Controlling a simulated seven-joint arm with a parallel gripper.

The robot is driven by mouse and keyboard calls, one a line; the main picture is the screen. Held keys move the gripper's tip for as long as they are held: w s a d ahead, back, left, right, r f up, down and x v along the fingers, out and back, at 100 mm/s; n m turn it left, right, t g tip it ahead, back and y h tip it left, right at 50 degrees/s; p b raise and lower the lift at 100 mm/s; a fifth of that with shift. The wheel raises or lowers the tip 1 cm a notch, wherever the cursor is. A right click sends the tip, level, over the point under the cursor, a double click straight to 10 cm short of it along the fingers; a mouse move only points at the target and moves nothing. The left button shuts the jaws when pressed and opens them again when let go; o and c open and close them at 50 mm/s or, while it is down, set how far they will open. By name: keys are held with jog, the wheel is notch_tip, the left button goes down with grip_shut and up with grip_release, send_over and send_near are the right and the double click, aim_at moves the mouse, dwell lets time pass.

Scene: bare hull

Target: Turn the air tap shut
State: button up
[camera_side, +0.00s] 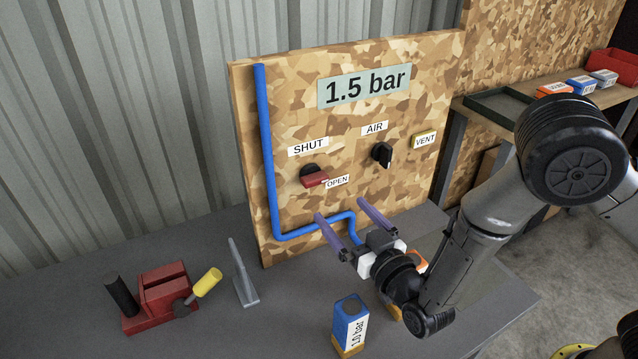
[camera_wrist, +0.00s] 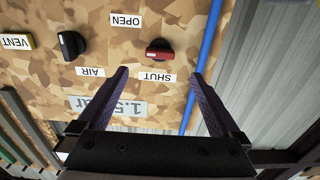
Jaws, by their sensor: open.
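The red-handled tap (camera_side: 314,180) sits on the camouflage-patterned board, with a SHUT label above it and an OPEN label at its lower right. The red handle lies roughly level in the side view. In the wrist view the tap (camera_wrist: 160,52) appears upside down, with OPEN above left and SHUT below. A black knob (camera_side: 382,154) sits to its right, between AIR and VENT labels. My gripper (camera_side: 341,210) is open and empty, its purple fingers pointing at the board below the tap. In the wrist view the tap lies just beyond and between the fingertips (camera_wrist: 160,73).
A blue pipe (camera_side: 266,150) runs down the board's left and bends right near my fingers. A 1.5 bar sign (camera_side: 364,87) is above. On the bench (camera_side: 210,310) are a red device (camera_side: 163,290), a grey bracket (camera_side: 243,280) and a blue-orange box (camera_side: 350,323).

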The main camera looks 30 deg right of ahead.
aim_at(318, 183)
jog(key=w, duration=1)
jog(key=shift+w, duration=0.2)
jog(key=shift+c, duration=0.3)
jog(key=c, duration=1.3)
